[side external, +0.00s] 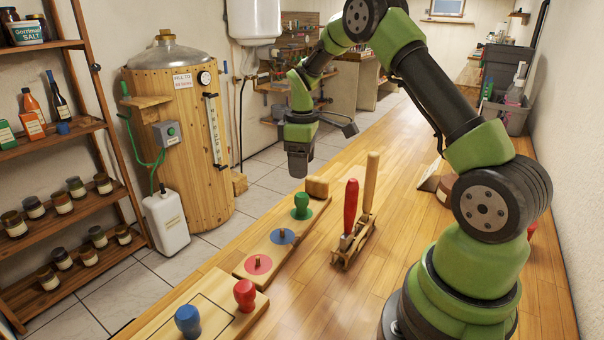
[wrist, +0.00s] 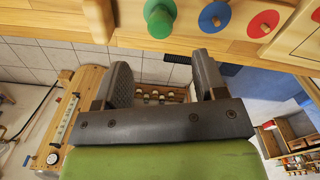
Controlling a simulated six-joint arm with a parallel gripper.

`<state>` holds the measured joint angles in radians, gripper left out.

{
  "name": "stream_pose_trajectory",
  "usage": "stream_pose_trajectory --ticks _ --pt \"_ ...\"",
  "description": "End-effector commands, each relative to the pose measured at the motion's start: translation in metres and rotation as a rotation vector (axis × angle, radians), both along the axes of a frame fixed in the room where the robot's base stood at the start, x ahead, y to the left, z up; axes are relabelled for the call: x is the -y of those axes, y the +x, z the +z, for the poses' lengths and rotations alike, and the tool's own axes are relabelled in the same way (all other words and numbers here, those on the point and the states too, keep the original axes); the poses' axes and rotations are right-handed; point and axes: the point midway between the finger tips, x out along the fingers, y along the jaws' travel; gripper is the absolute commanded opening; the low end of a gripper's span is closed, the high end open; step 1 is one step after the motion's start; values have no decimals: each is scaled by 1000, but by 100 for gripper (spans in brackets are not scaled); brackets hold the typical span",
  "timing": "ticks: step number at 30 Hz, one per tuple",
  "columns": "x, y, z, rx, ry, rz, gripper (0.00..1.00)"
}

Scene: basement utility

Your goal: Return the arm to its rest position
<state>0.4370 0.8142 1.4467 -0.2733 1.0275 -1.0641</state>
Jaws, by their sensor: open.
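My gripper (side external: 298,166) hangs high over the far left edge of the wooden bench (side external: 400,190), pointing down with nothing visible in it. In the wrist view my gripper (wrist: 165,80) shows two grey fingers wide apart with an empty gap. My green arm reaches from its base at the lower right up and over to the left. Below and nearer the camera, a green knob (side external: 301,203) stands on the peg board. The gripper is clear of it. The knob also shows at the top of the wrist view (wrist: 160,18).
The board has bare pegs on a blue disc (side external: 283,236) and a red disc (side external: 257,264). A red knob (side external: 245,293) and a blue knob (side external: 187,319) stand on the front board. A rack (side external: 352,245) holds upright tools mid-bench. A wooden block (side external: 317,186) sits behind the board.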

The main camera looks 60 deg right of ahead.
Motion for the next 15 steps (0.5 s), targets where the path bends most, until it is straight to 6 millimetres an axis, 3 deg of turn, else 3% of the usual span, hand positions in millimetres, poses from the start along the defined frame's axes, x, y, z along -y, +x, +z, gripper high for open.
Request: stream_pose_trajectory --ticks 12,15 --pt "0 0 2 1 -1 0 65" --pt "-5 0 11 16 -3 -12 65"
